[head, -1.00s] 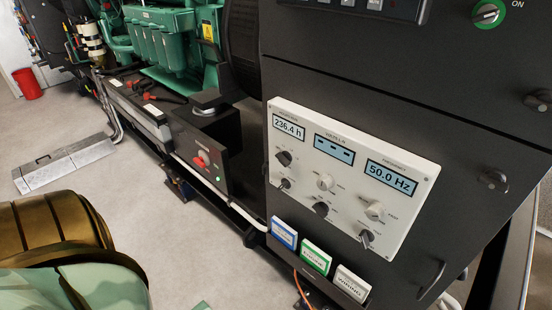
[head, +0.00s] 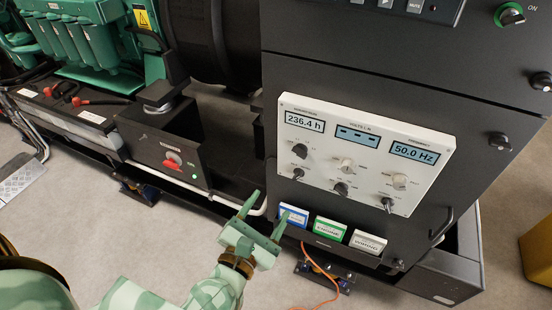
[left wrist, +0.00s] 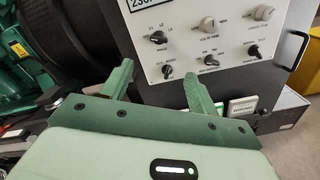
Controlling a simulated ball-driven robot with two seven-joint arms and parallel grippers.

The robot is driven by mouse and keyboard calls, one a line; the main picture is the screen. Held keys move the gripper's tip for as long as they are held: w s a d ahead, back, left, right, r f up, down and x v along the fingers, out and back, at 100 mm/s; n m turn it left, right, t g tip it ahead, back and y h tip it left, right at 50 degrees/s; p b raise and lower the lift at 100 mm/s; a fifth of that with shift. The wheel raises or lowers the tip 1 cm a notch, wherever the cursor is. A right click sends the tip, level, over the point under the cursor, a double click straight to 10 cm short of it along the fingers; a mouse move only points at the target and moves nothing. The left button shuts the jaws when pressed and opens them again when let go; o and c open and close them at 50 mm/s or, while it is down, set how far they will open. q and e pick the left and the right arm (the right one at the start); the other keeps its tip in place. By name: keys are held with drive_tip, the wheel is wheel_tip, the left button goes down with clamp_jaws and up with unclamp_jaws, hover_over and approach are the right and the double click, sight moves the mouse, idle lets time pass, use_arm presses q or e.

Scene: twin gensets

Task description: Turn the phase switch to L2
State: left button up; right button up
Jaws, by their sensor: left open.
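The phase switch (head: 299,150) is a black rotary knob at the upper left of the white meter panel (head: 430,185). In the left wrist view the switch (left wrist: 158,37) has L1, L2 and other small position marks around its top. Which mark its pointer faces is too small to tell surely. My left gripper (head: 265,212), pale green, is open and empty. It is below and left of the panel, apart from the switch. In the left wrist view its fingers (left wrist: 159,72) point up toward the panel, below the switch. My right gripper is not in view.
More knobs, such as a light one (head: 346,164) and a dark one (head: 341,189), sit close to the switch. Blue (head: 293,216), green (head: 330,231) and white (head: 367,242) booklets stand below the panel. A red-knobbed box (head: 173,160) is at left. A cabinet handle (head: 442,226) juts out at right.

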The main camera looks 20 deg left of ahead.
use_arm(q)
drive_tip(key=n, duration=0.1)
drive_tip(key=p, duration=0.2)
approach(298, 156)
drive_tip(key=w, duration=0.8)
drive_tip(key=shift+w+d, duration=0.1)
drive_tip(key=shift+d, duration=0.15)
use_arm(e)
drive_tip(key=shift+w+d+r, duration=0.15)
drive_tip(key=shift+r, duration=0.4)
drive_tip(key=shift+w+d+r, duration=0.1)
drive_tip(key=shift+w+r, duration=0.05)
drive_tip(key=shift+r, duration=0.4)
use_arm(q)
drive_tip(key=shift+c, duration=0.3)
drive_tip(key=c, duration=0.9)
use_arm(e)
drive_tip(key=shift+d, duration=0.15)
